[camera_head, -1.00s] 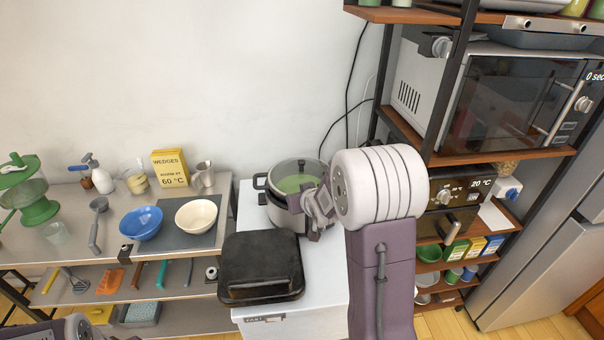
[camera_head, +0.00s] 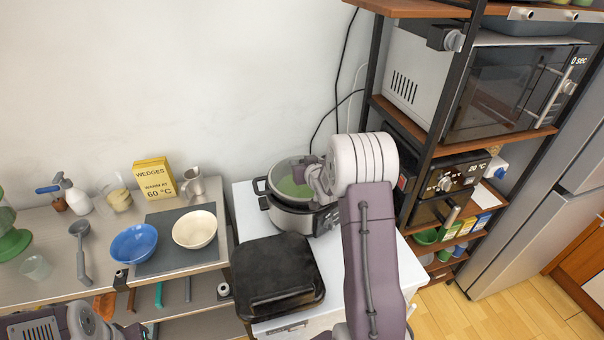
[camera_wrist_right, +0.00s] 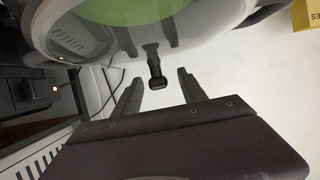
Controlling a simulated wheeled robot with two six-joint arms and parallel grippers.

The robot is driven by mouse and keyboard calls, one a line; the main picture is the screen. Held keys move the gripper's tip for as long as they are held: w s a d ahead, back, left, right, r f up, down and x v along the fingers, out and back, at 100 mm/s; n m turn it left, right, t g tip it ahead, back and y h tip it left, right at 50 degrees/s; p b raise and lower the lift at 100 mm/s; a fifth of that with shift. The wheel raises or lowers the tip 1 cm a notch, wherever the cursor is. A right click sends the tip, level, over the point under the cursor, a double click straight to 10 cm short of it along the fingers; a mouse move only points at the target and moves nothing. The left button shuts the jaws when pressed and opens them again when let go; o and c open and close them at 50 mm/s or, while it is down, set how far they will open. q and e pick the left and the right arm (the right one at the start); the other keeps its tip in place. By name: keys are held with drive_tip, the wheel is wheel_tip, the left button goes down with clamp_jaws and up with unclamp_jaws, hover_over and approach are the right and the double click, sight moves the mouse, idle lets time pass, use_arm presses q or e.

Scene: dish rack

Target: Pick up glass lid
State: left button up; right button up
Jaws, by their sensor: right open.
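The glass lid (camera_head: 287,181) is clear, with green contents showing through it, and sits on a grey cooker pot on the white counter. In the right wrist view the lid (camera_wrist_right: 105,38) fills the upper part, and its black knob (camera_wrist_right: 156,72) points down toward the fingers. My right gripper (camera_wrist_right: 158,86) is open, with the knob in line between its fingertips; I cannot tell whether they touch it. In the head view the right wrist hides the lid's right side. My left arm shows at the bottom left; its fingers are not clear.
A black grill (camera_head: 275,272) stands in front of the cooker pot (camera_head: 292,217). Left are a blue bowl (camera_head: 134,245), a cream bowl (camera_head: 195,229) and a yellow box (camera_head: 154,178). A shelf with a microwave (camera_head: 508,92) rises at the right. The wall is close behind.

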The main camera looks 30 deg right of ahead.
sight(301, 160)
drive_tip(key=x, duration=0.4)
drive_tip(key=shift+d+f+p, duration=0.1)
drive_tip(key=shift+p, duration=0.3)
drive_tip(key=shift+s, duration=0.2)
clamp_jaws()
idle(0.7)
